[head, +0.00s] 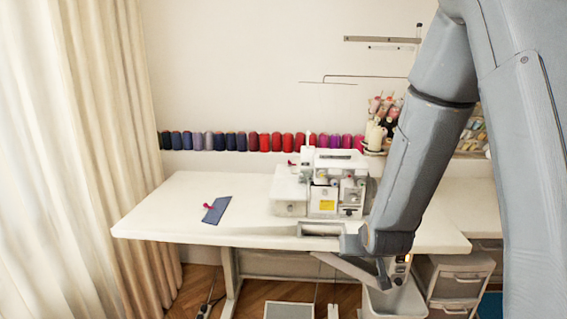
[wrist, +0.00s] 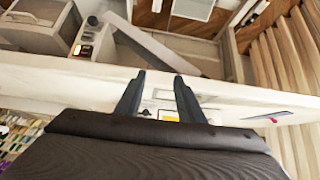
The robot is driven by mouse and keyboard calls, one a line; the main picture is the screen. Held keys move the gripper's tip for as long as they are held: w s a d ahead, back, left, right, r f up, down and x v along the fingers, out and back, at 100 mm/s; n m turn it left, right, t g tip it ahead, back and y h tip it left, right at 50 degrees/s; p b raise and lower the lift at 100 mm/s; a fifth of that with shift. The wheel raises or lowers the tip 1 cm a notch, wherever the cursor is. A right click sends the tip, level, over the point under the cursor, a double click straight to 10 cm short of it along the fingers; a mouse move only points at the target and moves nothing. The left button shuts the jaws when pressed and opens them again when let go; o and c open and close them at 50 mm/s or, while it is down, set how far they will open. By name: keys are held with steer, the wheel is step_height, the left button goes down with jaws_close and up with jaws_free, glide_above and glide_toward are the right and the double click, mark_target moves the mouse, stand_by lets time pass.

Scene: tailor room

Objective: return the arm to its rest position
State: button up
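My arm comes in from the upper right of the head view and reaches down to the front edge of the white sewing table (head: 175,215). My gripper (wrist: 159,76) shows in the wrist view with its two dark fingers apart and nothing held between them. The table's pale front edge lies behind the fingertips in that view. In the head view the fingers are small and partly hidden at the lower end of the arm, so I cannot make out their gap there.
A white overlock machine (head: 325,190) stands on the table left of my arm. A blue cloth piece with a pink-red item (head: 217,209) lies further left. The tabletop's left part is mostly clear.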

steer(key=s+r+g, duration=0.2)
steer(key=s+g, duration=0.2)
steer(key=s, duration=0.8)
steer(key=s+r+g, duration=0.3)
steer(key=s+g, duration=0.1)
steer(key=s, duration=0.8)
steer(key=shift+a+n, duration=0.3)
steer(key=shift+a, duration=0.1)
steer(key=shift+s, duration=0.1)
steer(key=shift+c, duration=0.5)
